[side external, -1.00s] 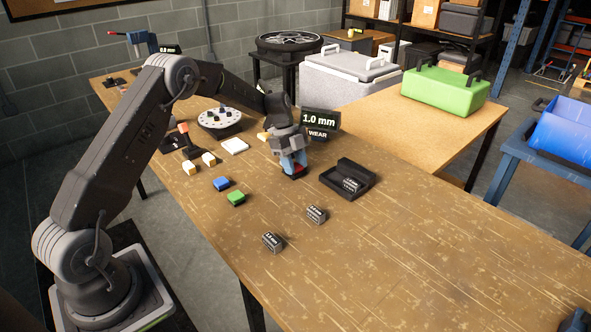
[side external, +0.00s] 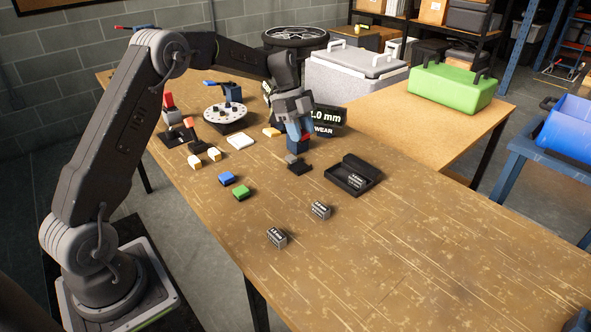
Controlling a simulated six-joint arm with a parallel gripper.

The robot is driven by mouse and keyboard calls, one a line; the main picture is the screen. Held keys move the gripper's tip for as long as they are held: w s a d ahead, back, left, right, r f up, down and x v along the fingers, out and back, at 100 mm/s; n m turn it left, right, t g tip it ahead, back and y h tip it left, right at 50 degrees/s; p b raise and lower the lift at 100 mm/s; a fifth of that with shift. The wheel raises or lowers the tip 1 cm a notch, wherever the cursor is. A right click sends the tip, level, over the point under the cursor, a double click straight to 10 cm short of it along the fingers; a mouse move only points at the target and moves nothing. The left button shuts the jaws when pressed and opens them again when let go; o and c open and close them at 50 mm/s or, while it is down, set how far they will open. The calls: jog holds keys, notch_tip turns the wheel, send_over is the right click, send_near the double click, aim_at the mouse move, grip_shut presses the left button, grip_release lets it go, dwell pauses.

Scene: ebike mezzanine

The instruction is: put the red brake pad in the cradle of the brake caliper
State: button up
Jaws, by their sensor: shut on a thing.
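My gripper (side external: 297,133) is shut on the red brake pad (side external: 299,140), of which only a small red part shows between the bluish fingertips. It holds the pad above a small black stand with a grey block (side external: 298,164) on the table. I cannot tell how far the pad is above the stand. The brake caliper is hard to make out; a dark fixture with red and grey parts (side external: 172,117) stands at the back left, but I cannot tell whether it is the caliper or where its cradle is.
A black open case (side external: 350,184) is right. Labelled grey blocks (side external: 277,237) lie in front. A wear display (side external: 326,118) stands behind. The right front table is clear.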

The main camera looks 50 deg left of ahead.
aim_at(400, 250)
jog(key=s+d+f+n+t, duration=0.1)
jog(key=n, duration=0.2)
jog(key=s+d+f+n+t, duration=0.1)
jog(key=d+n, duration=0.1)
jog(key=s+d+f+n+t+y, duration=0.1)
jog(key=n, duration=0.2)
jog(key=shift+s+d+f+n, duration=0.2)
jog(key=shift+s+d+n, duration=0.1)
jog(key=shift+s, duration=0.1)
jog(key=s+d+n+y, duration=0.1)
jog(key=n, duration=0.1)
jog(key=s+d+f+n+t, duration=0.1)
jog(key=s+n, duration=0.1)
jog(key=s+d+f+n+y, duration=0.1)
jog(key=s+n, duration=0.1)
jog(key=shift+n+y, duration=0.3)
jog(key=shift+s+d+f+n+y, duration=0.15)
jog(key=shift+s+d+n+y, duration=0.05)
jog(key=shift+s+n, duration=0.35)
jog(key=shift+s+d+f+n+y, duration=0.15)
jog(key=shift+s+d+n+y, duration=0.05)
jog(key=shift+s+n, duration=0.3)
